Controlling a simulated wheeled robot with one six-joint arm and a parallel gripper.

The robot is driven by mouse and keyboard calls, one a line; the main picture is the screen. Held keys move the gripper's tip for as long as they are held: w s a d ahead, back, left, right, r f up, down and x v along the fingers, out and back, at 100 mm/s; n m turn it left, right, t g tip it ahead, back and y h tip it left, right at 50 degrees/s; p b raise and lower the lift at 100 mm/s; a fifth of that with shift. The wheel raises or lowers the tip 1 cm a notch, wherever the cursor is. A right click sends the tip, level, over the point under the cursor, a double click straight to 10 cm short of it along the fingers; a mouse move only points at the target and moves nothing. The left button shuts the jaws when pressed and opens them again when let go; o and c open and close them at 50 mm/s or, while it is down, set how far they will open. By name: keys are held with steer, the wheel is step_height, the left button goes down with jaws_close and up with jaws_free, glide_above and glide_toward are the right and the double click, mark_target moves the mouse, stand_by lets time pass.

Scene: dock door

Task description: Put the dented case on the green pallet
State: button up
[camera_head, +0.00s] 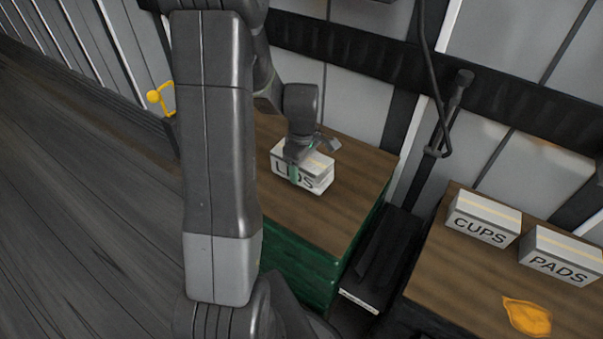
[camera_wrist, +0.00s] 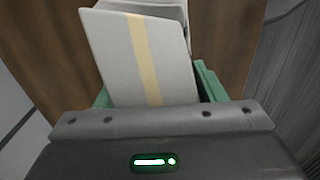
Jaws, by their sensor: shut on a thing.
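A white case marked LIDS (camera_head: 318,182), with a tan tape stripe on top, is in my gripper (camera_head: 305,168). Its green fingers sit on either side of the case, and my gripper covers part of the label. In the wrist view the case (camera_wrist: 120,45) is between the green fingers (camera_wrist: 155,90). I cannot clearly make out a dent. The case is over the brown top of the green-sided pallet (camera_head: 300,225). I cannot tell whether it rests on it or hangs just above.
A second brown-topped stand (camera_head: 455,275) at the right holds a CUPS case (camera_head: 482,218), a PADS case (camera_head: 560,255) and a crumpled orange item (camera_head: 527,317). A dark gap separates the stands. A corrugated wall with a black rail (camera_head: 350,62) and hanging cable stands behind.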

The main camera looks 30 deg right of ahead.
steer(key=shift+f, duration=1.75)
steer(key=shift+f, duration=0.15)
steer(key=o, duration=1.5)
step_height(320, 180, up, 12)
steer(key=shift+r+p, duration=0.15)
steer(key=shift+p, duration=0.2)
